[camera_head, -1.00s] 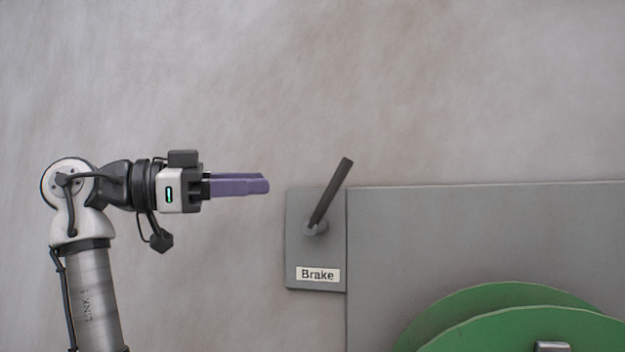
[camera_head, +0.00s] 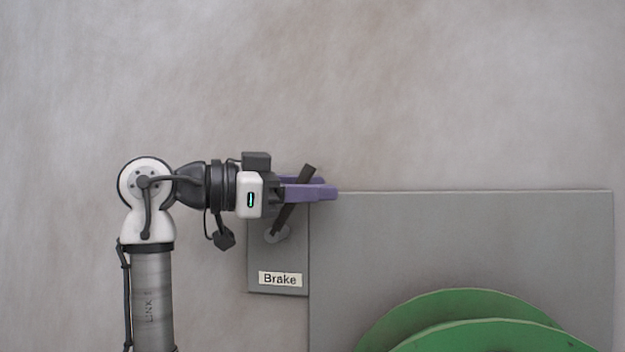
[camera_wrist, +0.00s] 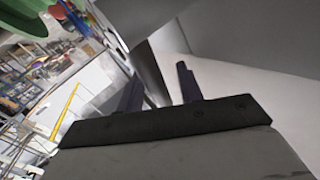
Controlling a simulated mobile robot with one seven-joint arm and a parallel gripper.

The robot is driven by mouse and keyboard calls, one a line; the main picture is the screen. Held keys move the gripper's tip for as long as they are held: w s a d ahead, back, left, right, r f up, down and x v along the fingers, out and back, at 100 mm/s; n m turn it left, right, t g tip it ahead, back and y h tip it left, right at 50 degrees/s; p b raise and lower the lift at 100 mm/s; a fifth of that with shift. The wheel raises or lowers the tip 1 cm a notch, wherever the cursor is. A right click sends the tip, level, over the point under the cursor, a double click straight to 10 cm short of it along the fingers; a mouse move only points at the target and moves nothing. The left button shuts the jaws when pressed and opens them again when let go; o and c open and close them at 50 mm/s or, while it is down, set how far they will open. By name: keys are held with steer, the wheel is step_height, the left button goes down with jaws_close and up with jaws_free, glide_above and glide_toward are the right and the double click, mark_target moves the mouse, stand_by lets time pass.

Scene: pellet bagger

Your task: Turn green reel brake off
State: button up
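The brake lever (camera_head: 307,171) is a dark bar on a round pivot, tilted with its upper end to the right. It stands on a grey plate (camera_head: 262,258) with a white "Brake" label (camera_head: 280,279) below the pivot. My gripper (camera_head: 325,190) has purple fingers pointing right, level with the lever's upper half. The lever crosses the fingers and seems to pass between them; contact cannot be told. In the wrist view the two dark fingers of my gripper (camera_wrist: 160,85) stand apart, so it is open. The green reel (camera_head: 440,308) shows at lower right, partly cut off.
A large grey panel (camera_head: 450,240) lies right of the brake plate, behind the reel. A plain wall (camera_head: 420,90) fills the background. The wrist view shows cluttered shelves (camera_wrist: 45,65) and a yellow rail (camera_wrist: 66,110) at left. The space above the panel is clear.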

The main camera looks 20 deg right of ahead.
steer(key=shift+d, duration=0.2)
jaws_close()
